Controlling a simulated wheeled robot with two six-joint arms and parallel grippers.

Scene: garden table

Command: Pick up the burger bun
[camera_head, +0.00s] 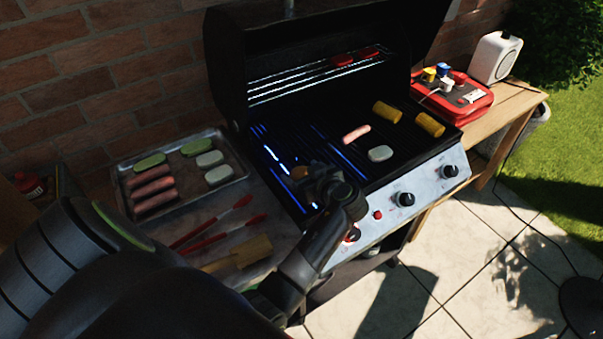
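No burger bun can be made out for certain. A small orange-brown piece (299,172) shows at the tip of my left gripper (312,181), over the left part of the grill (348,180). It may be the bun, but it is too small and too hidden to tell. The gripper points away from me, and its wrist hides the fingers, so I cannot tell whether they are open or shut on that piece. A pale rounded piece (381,153) lies on the grate to the right of the gripper. My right gripper is out of view.
The grill lid (232,75) stands open behind. Corn (430,124) and a sausage (356,134) lie on the grate. Left are a food tray (245,176), red-handled tongs (222,237) and a wooden spatula (238,254). A red case (478,106) sits on the right side table.

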